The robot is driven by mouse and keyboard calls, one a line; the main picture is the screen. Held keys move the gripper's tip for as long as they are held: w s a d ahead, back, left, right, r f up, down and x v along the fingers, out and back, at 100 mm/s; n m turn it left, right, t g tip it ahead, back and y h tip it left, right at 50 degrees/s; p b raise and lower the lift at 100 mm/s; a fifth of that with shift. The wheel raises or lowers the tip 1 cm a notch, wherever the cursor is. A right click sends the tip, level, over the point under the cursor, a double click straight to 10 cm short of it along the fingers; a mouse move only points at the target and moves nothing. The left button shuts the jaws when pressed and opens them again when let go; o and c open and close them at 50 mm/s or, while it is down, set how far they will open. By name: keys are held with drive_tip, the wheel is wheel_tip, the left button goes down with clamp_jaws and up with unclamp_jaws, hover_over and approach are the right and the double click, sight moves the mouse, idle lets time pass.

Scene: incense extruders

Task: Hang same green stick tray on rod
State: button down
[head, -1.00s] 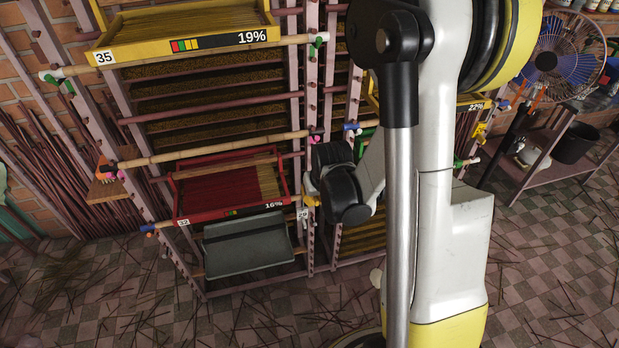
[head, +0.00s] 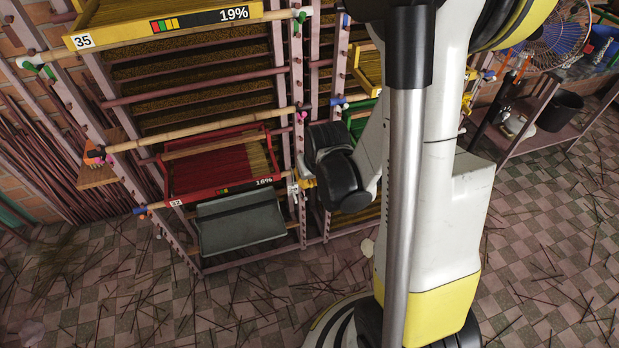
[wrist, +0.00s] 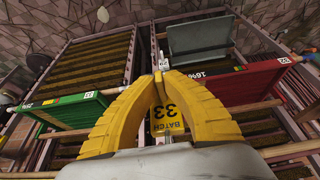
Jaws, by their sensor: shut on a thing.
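My gripper (wrist: 160,82) has yellow fingers, shut at the tips on a yellow tag (wrist: 168,112) that reads "BATCH 33". The tag shows between the fingers, and its upper part is hidden. In the head view my gripper (head: 305,183) is at the rack post, right of the red tray. A green tray (wrist: 72,112) lies left of the fingers in the wrist view. In the head view only a small part of the green tray (head: 357,128) shows behind my arm. A white tag (wrist: 160,62) is just beyond the fingertips.
A red tray (head: 174,186) marked 16% sits right of the fingers in the wrist view, with a grey tray (head: 240,222) below it. A bamboo rod (head: 195,132) crosses above. A yellow tray (head: 110,37) marked 19% is higher. Loose sticks litter the floor.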

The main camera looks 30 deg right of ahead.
drive_tip(key=s+a+b, duration=0.1)
drive_tip(key=s+a, duration=0.1)
drive_tip(key=s, duration=0.5)
drive_tip(key=shift+s, duration=0.35)
drive_tip(key=shift+a, duration=0.1)
